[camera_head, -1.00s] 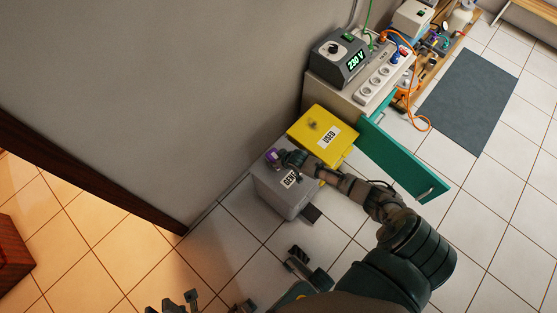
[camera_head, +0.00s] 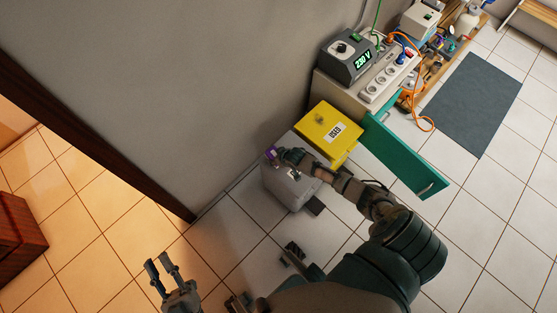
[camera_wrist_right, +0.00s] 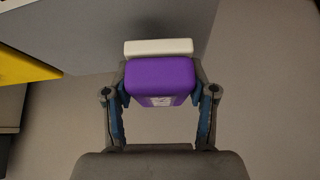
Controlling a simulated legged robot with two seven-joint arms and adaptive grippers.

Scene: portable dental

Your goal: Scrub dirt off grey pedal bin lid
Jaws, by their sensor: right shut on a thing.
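The grey pedal bin (camera_head: 284,194) stands on the floor by the wall, with a pedal at its front. My right gripper (camera_head: 272,154) is over its lid, and the arm hides much of the lid and its label. In the wrist view the right gripper (camera_wrist_right: 160,95) is shut on a purple scrubber (camera_wrist_right: 160,78) with a white layer at its far side. I cannot tell whether the white layer touches the lid. A dark patch (camera_wrist_right: 208,38) beside it may be dirt or shadow. My left gripper (camera_head: 161,265) is open and empty at the lower left, over the floor.
A yellow bin (camera_head: 322,141) labelled USED, with a dark smudge on top, stands right beside the grey bin. Behind it a cabinet with an open green door (camera_head: 400,155) carries a 230 V unit (camera_head: 350,56) and a socket strip (camera_head: 385,82). The tiled floor in front is mostly clear.

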